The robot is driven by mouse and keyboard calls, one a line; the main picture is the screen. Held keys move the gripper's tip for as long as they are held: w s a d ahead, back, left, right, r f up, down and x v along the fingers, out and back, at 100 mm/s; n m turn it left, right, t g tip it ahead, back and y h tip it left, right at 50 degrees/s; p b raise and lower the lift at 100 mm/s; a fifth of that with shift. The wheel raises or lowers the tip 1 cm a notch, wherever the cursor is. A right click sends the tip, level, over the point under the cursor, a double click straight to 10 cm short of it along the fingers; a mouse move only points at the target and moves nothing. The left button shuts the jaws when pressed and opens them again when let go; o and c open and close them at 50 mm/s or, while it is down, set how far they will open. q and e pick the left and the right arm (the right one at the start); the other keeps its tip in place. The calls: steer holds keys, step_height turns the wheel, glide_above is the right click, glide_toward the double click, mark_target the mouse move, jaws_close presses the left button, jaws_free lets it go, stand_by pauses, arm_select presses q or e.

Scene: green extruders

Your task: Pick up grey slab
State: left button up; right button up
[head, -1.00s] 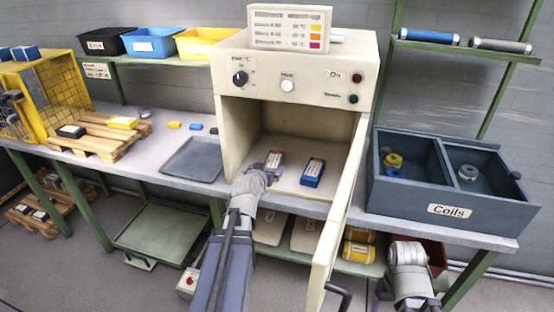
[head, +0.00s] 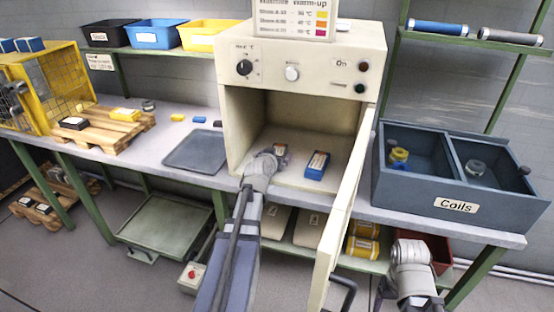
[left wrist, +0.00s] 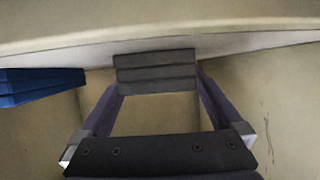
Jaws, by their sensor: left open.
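The grey slab (head: 281,149) lies on the floor of the open oven, mostly hidden in the head view behind my left gripper (head: 272,155). In the left wrist view the slab (left wrist: 155,72) shows as a dark ridged block between the tips of my left gripper (left wrist: 159,82). The fingers are open, one on each side of it; I cannot tell whether they touch it. A blue slab (head: 317,165) lies to its right in the head view, and it shows at the left of the left wrist view (left wrist: 40,86). My right arm stands low at the right; its fingers do not show.
A coils box (head: 440,203) stands right.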

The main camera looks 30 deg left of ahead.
arm_select(q)
steer(key=shift+w+a+f, duration=0.2)
steer(key=shift+w+f, duration=0.1)
steer(key=shift+w, duration=0.35)
steer(key=shift+s, duration=0.1)
steer(key=shift+c, duration=0.2)
jaws_close()
steer(key=shift+r, duration=0.15)
